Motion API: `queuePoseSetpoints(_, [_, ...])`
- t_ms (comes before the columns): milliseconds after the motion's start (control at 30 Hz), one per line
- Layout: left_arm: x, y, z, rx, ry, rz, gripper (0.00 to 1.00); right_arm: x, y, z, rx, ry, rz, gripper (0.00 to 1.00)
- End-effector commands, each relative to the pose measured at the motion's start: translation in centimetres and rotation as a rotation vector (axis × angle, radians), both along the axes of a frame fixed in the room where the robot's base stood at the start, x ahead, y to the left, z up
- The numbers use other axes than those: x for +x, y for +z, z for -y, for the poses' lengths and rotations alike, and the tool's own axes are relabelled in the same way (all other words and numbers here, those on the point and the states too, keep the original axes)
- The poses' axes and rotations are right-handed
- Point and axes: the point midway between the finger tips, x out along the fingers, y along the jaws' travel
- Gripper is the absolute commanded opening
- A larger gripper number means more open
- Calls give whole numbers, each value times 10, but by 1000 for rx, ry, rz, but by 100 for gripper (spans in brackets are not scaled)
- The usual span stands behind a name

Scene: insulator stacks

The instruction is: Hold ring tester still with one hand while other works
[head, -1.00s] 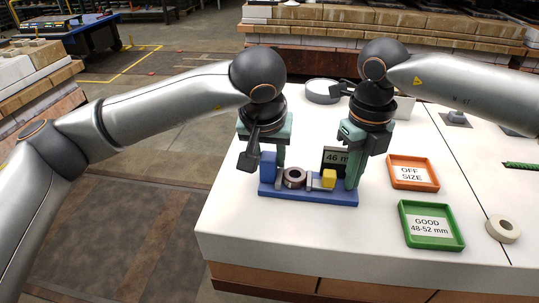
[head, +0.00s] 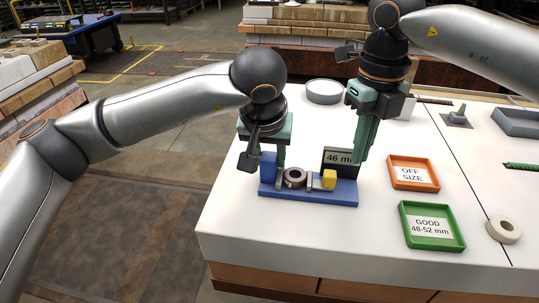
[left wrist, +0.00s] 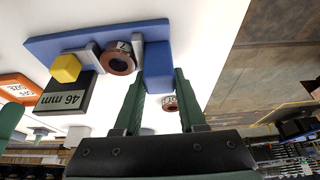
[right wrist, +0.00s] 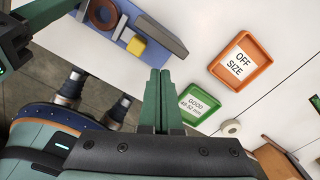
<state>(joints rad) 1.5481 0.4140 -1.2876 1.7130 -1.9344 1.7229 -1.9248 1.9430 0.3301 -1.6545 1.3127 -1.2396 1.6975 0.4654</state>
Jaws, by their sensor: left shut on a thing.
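The ring tester (head: 310,196) has a blue base, a display (head: 342,156) reading 46 mm and a yellow block (head: 329,178). A brown ring (head: 294,178) sits between its grey jaws; it also shows in the left wrist view (left wrist: 118,58). My left gripper (head: 281,160) is shut on the blue end block of the tester (left wrist: 157,65), a finger on either side. My right gripper (head: 364,156) is above and behind the tester's right end, fingers together and empty in the right wrist view (right wrist: 161,72). An orange OFF SIZE tray (head: 432,183) and a green GOOD 48-52 mm tray (head: 458,241) stand to the right.
A pale ring (head: 503,229) lies right of the green tray. A second ring (left wrist: 170,103) shows beyond the left fingers in the left wrist view. A grey round dish (head: 323,98) stands behind, a grey tray (head: 520,132) at right. The white table in front is clear.

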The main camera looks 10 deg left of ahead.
Motion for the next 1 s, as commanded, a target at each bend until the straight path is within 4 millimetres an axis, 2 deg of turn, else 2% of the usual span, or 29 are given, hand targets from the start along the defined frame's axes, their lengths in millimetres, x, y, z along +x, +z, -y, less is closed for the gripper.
queuePoseSetpoints(100, [1,2,0,-4,1,4,0,0,0,0,0,0,0,0])
queuePoseSetpoints(133, [1,2,0,-4,1,4,42,0,0,0,0,0,0,0])
queuePoseSetpoints(400, [0,1,0,-1,1,2,72,0,0,0,0,-1,0,0])
queuePoseSetpoints(433, [0,1,0,-1,0,1,75,0,0,0,0,-1,0,0])
queuePoseSetpoints(767, [-2,5,0,-1,0,2,75,0,0,0,0,-1,0,0])
queuePoseSetpoints(867, [-6,18,0,-1,0,4,75,0,0,0,0,-1,0,0])
queuePoseSetpoints(1000, [-17,45,0,-2,-1,7,75,0,0,0,0,-1,0,0])
